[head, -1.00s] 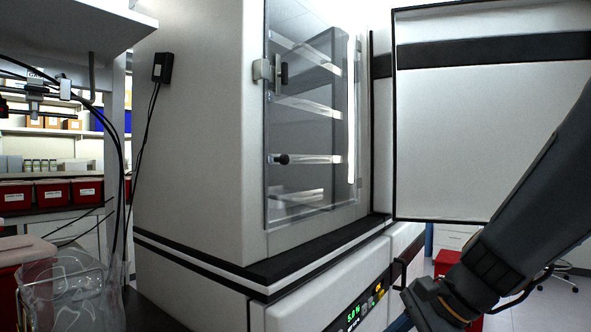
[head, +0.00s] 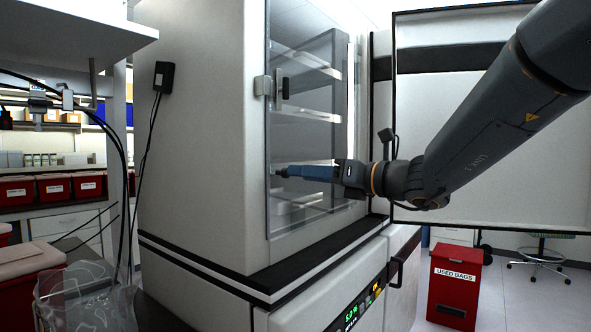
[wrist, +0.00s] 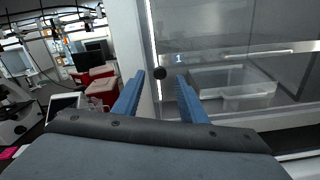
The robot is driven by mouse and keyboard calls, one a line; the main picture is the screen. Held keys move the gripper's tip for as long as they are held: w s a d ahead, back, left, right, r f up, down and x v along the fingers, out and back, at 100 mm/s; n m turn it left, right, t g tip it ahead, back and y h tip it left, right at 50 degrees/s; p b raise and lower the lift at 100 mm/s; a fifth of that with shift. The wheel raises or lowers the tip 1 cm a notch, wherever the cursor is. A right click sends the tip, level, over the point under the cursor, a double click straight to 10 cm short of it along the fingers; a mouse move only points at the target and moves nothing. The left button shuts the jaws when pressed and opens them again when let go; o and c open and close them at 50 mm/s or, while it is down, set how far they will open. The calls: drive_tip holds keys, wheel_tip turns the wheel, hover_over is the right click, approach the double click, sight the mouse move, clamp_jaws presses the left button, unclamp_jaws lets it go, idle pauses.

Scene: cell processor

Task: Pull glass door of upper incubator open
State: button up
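The upper incubator (head: 200,150) is a white cabinet whose clear glass door (head: 312,105) is shut, with shelves visible behind it. The glass door also shows in the wrist view (wrist: 220,60). A small dark round knob (wrist: 160,72) is on the door near its edge. In the head view my gripper (head: 283,172) reaches in from the right to the knob, which is mostly hidden by the fingertips. In the wrist view my gripper (wrist: 160,79) has its blue fingers apart, with the knob in the gap near the fingertips. I see no finger contact with the knob.
A latch (head: 284,88) sits on the glass door's left edge. The opaque outer door (head: 435,115) stands open at right, behind my arm. A lower unit with a lit display (head: 352,312) is below. A red used-bags bin (head: 455,285) stands on the floor at right.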

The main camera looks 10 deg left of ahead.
drive_tip(key=shift+p+x, duration=0.5)
drive_tip(key=shift+x, duration=1.35)
clamp_jaws()
